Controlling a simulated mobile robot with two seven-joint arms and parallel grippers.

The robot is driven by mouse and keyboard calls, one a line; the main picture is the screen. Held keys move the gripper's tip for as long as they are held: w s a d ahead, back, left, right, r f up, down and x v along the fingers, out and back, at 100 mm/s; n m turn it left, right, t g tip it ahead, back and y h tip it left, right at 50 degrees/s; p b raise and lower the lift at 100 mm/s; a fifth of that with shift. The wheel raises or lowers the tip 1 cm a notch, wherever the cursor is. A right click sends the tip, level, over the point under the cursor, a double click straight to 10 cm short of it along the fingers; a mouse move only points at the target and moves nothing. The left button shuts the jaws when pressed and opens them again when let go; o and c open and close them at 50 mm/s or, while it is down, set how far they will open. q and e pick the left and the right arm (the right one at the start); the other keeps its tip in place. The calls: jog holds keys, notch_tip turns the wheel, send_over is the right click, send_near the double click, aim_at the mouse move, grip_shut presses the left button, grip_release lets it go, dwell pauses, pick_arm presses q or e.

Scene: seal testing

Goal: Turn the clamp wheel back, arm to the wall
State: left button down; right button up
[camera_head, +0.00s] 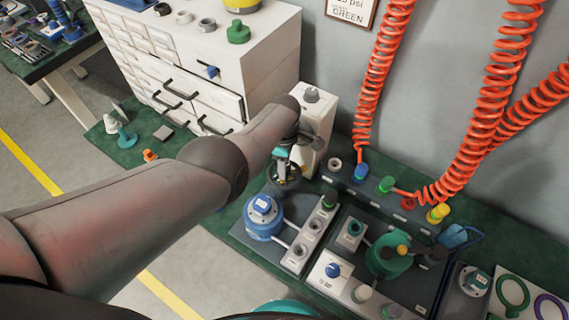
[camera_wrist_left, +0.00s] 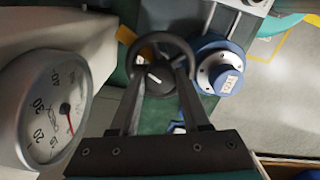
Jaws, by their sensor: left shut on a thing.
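The clamp wheel (camera_wrist_left: 160,39) is a dark round handwheel with a pale mark on its hub; it also shows in the head view (camera_head: 285,184), by the white upright housing (camera_head: 318,118). My left gripper (camera_wrist_left: 157,70) is shut on the wheel, with its two fingers reaching to the rim on either side of the hub. In the head view my left gripper (camera_head: 283,165) is partly hidden by its own arm. I cannot make out a clamp arm clearly. The grey wall (camera_head: 345,70) stands behind the bench. My right gripper does not show.
A round gauge (camera_wrist_left: 52,112) stands close on the left in the wrist view. A blue flanged fitting (camera_head: 263,217) is just in front of the wheel. A white drawer cabinet (camera_head: 265,60) stands behind my left arm. Orange coiled hoses (camera_head: 373,80) hang along the wall.

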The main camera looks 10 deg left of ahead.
pick_arm(q)
jog(key=shift+a+n, duration=0.15)
jog(key=shift+n, duration=2.05)
jog(key=shift+c, duration=1.8)
grip_release()
jog(key=shift+r+p, duration=0.45)
jog(key=shift+r, duration=0.15)
notch_tip(320, 180, up, 14)
jog(key=p, duration=0.8)
